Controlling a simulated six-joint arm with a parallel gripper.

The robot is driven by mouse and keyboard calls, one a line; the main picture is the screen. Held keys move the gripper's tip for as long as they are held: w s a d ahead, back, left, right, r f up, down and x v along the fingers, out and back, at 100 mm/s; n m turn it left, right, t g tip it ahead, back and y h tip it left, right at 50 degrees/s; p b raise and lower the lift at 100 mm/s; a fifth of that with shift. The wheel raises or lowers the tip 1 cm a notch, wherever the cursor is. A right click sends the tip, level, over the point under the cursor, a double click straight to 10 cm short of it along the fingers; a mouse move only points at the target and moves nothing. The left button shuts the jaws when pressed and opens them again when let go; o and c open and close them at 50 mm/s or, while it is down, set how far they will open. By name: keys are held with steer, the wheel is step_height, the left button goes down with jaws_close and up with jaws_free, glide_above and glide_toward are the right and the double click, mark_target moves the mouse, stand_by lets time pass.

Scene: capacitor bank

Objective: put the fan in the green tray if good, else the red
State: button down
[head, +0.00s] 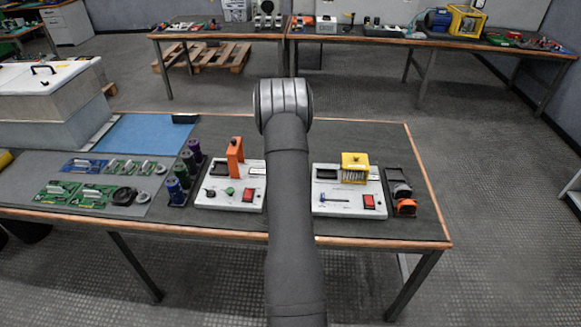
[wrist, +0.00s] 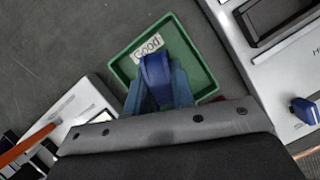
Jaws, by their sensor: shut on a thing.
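In the wrist view my gripper (wrist: 158,88) is shut on a dark blue, rounded thing (wrist: 155,72). I cannot make out for certain that it is the fan, and its lower part is hidden between the fingers. The green tray (wrist: 122,68), with a white "Good" label, lies below and behind the held thing. I cannot tell how high the thing is above the tray floor. In the head view my arm hides the gripper and the green tray.
A white board with an orange post (head: 235,157) stands left of my arm. Another with a yellow-topped block (head: 355,165) stands right; its blue lever (wrist: 305,110) is near the tray. A rack of coloured cylinders (head: 178,186) and green circuit boards (head: 90,193) lie further left.

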steer(key=shift+f, duration=0.15)
steer(key=c, duration=1.2)
jaws_free()
steer(key=shift+c, duration=0.2)
steer(key=v, duration=1.2)
